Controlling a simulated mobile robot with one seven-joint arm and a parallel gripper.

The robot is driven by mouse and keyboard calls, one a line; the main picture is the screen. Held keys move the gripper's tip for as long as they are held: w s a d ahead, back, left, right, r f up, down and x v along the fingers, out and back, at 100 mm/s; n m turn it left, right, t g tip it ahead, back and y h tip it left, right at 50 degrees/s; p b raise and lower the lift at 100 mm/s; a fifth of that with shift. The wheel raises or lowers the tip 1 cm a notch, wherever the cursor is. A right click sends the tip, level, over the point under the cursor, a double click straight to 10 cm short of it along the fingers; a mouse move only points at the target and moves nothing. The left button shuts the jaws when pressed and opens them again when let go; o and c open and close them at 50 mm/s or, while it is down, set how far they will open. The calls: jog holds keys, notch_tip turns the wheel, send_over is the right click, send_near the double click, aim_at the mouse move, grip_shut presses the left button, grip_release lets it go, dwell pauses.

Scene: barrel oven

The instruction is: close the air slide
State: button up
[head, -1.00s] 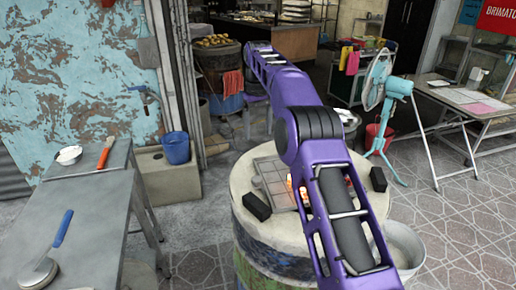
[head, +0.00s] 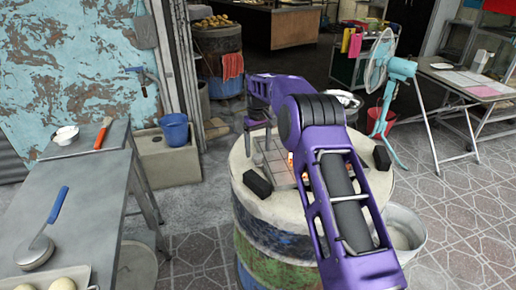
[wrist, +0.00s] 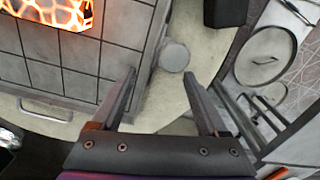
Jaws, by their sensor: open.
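A grey gridded metal plate (wrist: 75,55) lies on the pale round barrel top (wrist: 165,110). It also shows in the head view (head: 274,160), partly hidden by my arm. An opening with glowing coals (wrist: 62,12) shows at its upper left in the wrist view. A bar handle (wrist: 45,110) sits along its lower edge. A short round grey knob (wrist: 174,57) stands at its right edge, just beyond and between my fingertips. I cannot tell for sure which part is the air slide. My gripper (wrist: 160,75) is open and empty, pointing down at the plate's edge; the head view shows it small.
Black blocks (head: 257,182) (head: 382,157) sit on the barrel top. A metal bucket (head: 404,238) stands at its right, a teal fan (head: 388,75) behind. Tiled floor lies open at right.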

jog(key=shift+c, duration=0.2)
grip_shut()
dwell(1.2)
jog(key=shift+o, duration=0.2)
grip_release()
notch_tip(320, 180, up, 17)
jog(key=p, duration=0.4)
jog(key=shift+r, duration=0.2)
